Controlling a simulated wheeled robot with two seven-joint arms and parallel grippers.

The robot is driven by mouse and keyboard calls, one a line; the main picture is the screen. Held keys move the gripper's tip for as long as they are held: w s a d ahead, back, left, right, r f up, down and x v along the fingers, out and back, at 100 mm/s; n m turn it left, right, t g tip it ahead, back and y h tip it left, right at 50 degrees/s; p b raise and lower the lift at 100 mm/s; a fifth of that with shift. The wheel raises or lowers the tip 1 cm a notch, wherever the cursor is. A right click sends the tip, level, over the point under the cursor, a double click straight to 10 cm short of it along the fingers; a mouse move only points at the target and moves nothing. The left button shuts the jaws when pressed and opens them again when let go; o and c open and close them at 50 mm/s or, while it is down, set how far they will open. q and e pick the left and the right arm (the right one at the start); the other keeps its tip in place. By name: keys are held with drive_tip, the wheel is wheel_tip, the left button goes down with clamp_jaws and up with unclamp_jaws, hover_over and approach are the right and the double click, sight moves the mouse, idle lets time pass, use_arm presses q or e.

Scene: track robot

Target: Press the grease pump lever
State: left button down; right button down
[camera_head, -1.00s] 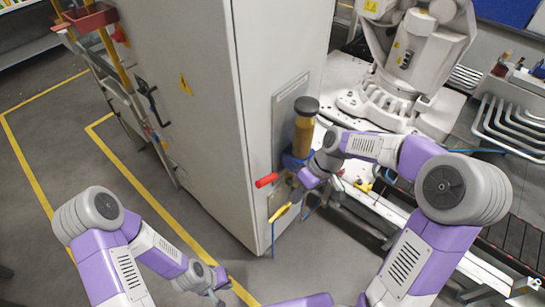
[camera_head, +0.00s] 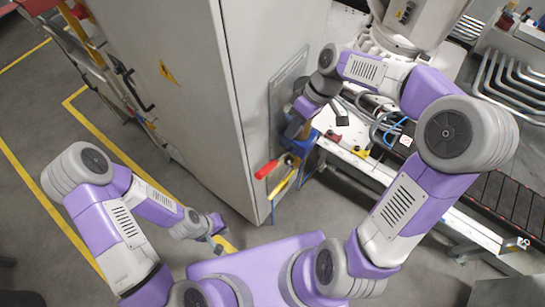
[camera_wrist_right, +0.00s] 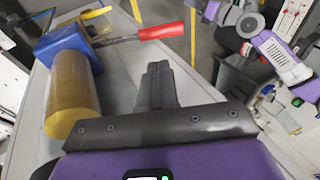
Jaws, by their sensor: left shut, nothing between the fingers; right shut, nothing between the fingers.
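The grease pump has a blue body (camera_head: 300,143) on the side of a grey cabinet. Its lever has a red handle (camera_head: 266,169) pointing left. In the right wrist view I see the blue body (camera_wrist_right: 68,45), the amber cylinder (camera_wrist_right: 72,105) and the red handle (camera_wrist_right: 162,31). My right gripper (camera_head: 293,130) is beside the pump and hides the cylinder in the head view. In the wrist view its shut fingers (camera_wrist_right: 158,80) are empty, right of the cylinder and apart from the handle. My left gripper (camera_head: 217,241) is low over the floor, away from the pump, shut and empty.
The grey cabinet (camera_head: 185,80) stands behind the pump. A yellow tool-like piece (camera_head: 281,187) hangs under the lever. A bench with cables (camera_head: 385,125) and a conveyor (camera_head: 490,185) lie right.

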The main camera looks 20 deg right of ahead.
sight(269, 166)
drive_tip(key=b+x, duration=0.1)
drive_tip(key=x, duration=1.2)
drive_tip(key=shift+s+a+f, duration=0.1)
use_arm(q)
drive_tip(key=shift+f, duration=0.55)
